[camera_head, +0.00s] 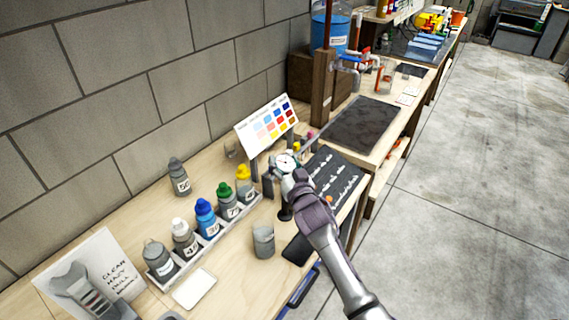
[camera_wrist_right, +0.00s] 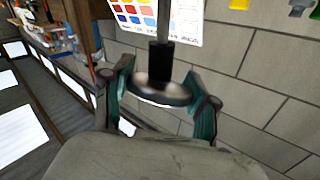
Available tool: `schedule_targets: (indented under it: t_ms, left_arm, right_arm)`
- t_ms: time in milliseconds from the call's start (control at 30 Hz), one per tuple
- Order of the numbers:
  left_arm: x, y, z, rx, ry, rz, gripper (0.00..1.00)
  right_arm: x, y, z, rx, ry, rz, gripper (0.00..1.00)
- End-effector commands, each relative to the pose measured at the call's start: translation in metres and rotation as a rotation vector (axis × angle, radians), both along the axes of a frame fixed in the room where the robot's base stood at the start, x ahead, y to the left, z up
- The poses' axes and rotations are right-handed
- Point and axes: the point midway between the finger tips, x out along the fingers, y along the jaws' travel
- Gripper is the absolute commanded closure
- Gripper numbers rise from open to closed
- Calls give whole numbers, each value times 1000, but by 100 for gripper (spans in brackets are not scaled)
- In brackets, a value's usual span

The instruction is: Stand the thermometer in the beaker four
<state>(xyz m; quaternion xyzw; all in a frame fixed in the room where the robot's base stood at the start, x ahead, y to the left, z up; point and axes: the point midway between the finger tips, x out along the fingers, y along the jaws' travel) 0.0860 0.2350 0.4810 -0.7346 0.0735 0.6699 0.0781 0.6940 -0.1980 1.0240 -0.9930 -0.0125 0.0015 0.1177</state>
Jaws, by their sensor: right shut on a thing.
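My right gripper (camera_head: 290,182) is above the near workbench. In the right wrist view its green fingers (camera_wrist_right: 160,94) are shut on what looks like the thermometer (camera_wrist_right: 160,58), with a round dark metal disc and a thin grey stem rising from a black collar. In the head view a white round dial (camera_head: 285,162) shows beside the gripper. A grey glass beaker (camera_head: 263,241) stands on the bench, left of and nearer than the gripper; no number is readable on it. A bottle labelled 4 (camera_head: 184,238) stands in a rack. My left gripper is not in view.
A white rack (camera_head: 214,250) holds several capped bottles. A grey bottle (camera_head: 179,177) stands behind it. A colour chart (camera_head: 267,124) stands by the wall. A dark tray (camera_head: 333,175) lies right of the gripper. A lettered card (camera_head: 112,262) is at front left.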

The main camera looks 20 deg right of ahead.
Motion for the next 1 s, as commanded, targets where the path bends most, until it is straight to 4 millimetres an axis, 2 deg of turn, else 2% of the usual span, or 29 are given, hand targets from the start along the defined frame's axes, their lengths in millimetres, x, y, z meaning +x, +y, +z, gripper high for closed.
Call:
schedule_targets:
  t_ms: [33, 1000]
  left_arm:
    - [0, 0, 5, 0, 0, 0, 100]
    - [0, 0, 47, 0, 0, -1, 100]
  right_arm:
    - [0, 0, 6, 0, -1, 0, 76]
    - [0, 0, 52, 0, -1, 0, 76]
